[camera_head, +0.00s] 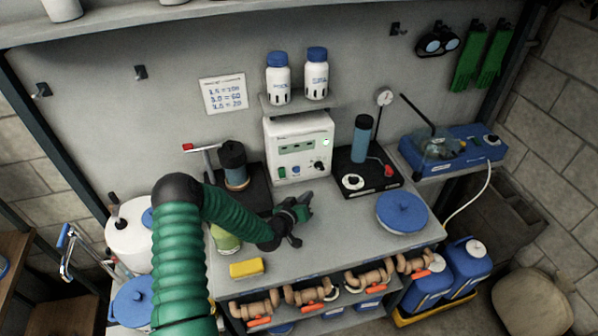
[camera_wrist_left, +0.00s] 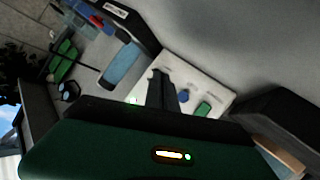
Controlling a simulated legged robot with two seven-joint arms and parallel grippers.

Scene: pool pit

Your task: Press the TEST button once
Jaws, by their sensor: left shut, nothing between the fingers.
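A white control box (camera_head: 299,147) stands at the back of the grey bench, with a display strip, a green switch (camera_head: 281,172), a dark knob (camera_head: 318,166) and a lit green spot on its front. The lettering is too small to read, so I cannot tell which control is marked TEST. My left gripper (camera_head: 308,201) is shut and empty, in front of and below the box, apart from it. In the left wrist view its dark fingers (camera_wrist_left: 161,92) overlap the white panel, beside a round blue button (camera_wrist_left: 184,97) and the green switch (camera_wrist_left: 203,108).
A black stand with a blue cylinder (camera_head: 362,138) is right of the box; a dark cylindrical device (camera_head: 234,165) is left. A blue round lid (camera_head: 402,212) and a yellow sponge (camera_head: 246,268) lie on the bench. Two white bottles (camera_head: 278,80) stand on a shelf above the box.

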